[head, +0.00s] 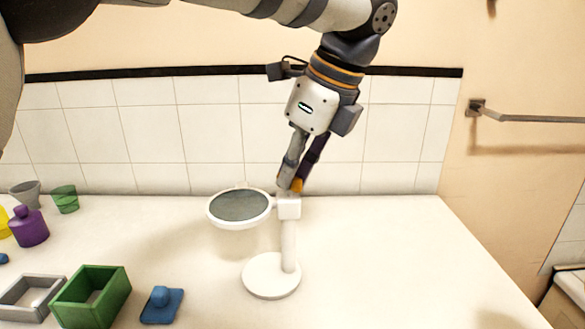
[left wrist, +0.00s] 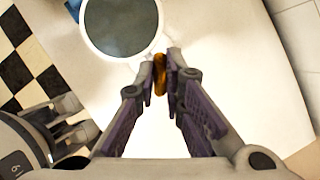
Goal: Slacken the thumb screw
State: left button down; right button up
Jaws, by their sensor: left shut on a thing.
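The thumb screw (head: 297,185) is a small orange-yellow knob on top of the white joint block of a mirror stand (head: 289,240). The stand has a round white base and an upright post, and its round mirror (head: 240,206) juts out to the left, tilted nearly flat. My left gripper (head: 291,184) comes down from above and is shut on the thumb screw. In the left wrist view the screw (left wrist: 168,75) sits between the two fingertips, with the mirror (left wrist: 120,25) beyond it.
On the counter at left are a green box (head: 92,297), a grey open frame (head: 30,298), a blue lidded piece (head: 162,305), a purple bottle (head: 30,227) and a green cup (head: 65,198). The counter right of the stand is clear. A towel bar (head: 540,118) is on the right wall.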

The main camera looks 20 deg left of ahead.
pick_arm(q)
jog(key=c, duration=1.7)
grip_release()
jog(key=v, duration=1.2)
